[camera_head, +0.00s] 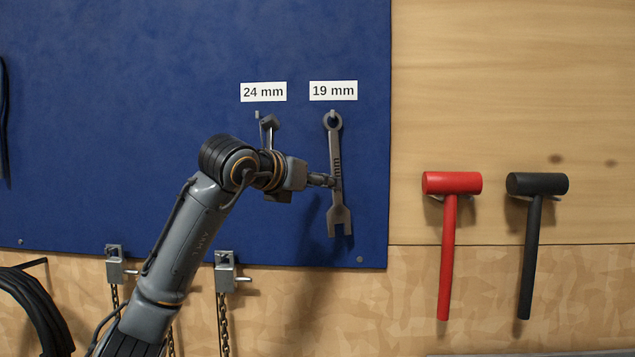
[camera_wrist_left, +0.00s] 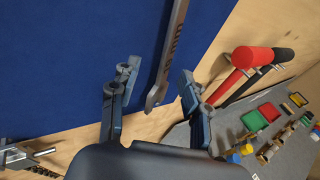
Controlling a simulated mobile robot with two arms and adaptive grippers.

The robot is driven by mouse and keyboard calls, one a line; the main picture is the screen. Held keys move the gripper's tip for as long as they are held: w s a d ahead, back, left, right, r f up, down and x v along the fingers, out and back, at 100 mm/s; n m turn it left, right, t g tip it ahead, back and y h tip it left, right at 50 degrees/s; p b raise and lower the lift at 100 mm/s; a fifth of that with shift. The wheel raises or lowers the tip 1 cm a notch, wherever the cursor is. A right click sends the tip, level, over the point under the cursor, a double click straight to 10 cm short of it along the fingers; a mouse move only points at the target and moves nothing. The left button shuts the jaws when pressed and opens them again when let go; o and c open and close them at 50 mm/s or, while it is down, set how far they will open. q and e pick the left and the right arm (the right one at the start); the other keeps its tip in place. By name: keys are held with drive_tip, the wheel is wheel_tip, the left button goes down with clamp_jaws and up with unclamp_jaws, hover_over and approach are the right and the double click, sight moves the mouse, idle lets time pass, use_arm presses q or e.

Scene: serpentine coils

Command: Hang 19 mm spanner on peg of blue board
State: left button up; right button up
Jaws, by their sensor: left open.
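The grey 19 mm spanner (camera_head: 337,160) hangs upright against the blue board (camera_head: 120,100), below the "19 mm" label (camera_head: 333,91). Its ring end is at the top and appears to be around the peg (camera_head: 332,113); its forked end points down. My left gripper (camera_head: 330,181) is beside the middle of the spanner's shaft. In the left wrist view, the fingers of my left gripper (camera_wrist_left: 157,92) are open and apart, with the spanner (camera_wrist_left: 172,52) showing between them. Whether a finger touches it cannot be told. My right gripper is not in view.
The "24 mm" label (camera_head: 263,92) is to the left, with another peg (camera_head: 257,115) below it. A red mallet (camera_head: 450,230) and a black mallet (camera_head: 533,230) hang at the right. Latches with chains (camera_head: 225,272) and a black coil (camera_head: 38,310) are below the board.

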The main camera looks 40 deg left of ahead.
use_arm(q)
drive_tip(key=v, duration=1.2)
